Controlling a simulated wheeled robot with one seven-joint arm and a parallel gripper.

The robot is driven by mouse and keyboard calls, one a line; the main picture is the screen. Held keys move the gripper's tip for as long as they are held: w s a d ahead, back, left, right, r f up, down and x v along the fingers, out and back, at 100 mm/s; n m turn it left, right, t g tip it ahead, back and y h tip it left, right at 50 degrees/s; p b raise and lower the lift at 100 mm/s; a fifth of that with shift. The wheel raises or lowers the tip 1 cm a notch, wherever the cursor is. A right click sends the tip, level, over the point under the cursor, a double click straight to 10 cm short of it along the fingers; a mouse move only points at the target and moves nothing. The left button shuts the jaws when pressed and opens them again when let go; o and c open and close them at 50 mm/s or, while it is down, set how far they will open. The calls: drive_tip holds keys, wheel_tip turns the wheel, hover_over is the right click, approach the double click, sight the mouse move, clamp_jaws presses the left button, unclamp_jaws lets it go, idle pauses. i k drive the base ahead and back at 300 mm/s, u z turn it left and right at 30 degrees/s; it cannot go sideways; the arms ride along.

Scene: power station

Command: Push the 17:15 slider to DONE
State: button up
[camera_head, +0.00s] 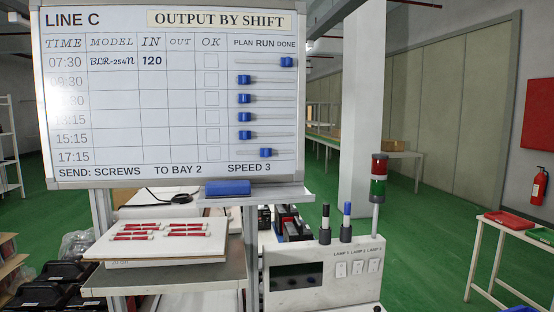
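The whiteboard (120,110) headed LINE C, OUTPUT BY SHIFT fills the upper left of the head view. The blue 17:15 slider (266,153) is on the lowest row, mid-track under RUN. The 07:30 slider (286,62) is at the right under DONE. The sliders of the rows between, such as the 15:15 slider (245,135), are at the left under PLAN. My gripper does not show in this view.
A ledge below the board holds a blue eraser (228,188). A bench below has a white board with red strips (150,245). Right of it is a lamp panel (320,270) with two markers and a red-green signal tower (378,185). Green floor lies beyond.

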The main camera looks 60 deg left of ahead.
sight(264, 151)
drive_tip(key=k, duration=0.15)
drive_tip(key=u, duration=1.25)
drive_tip(key=i, duration=0.55)
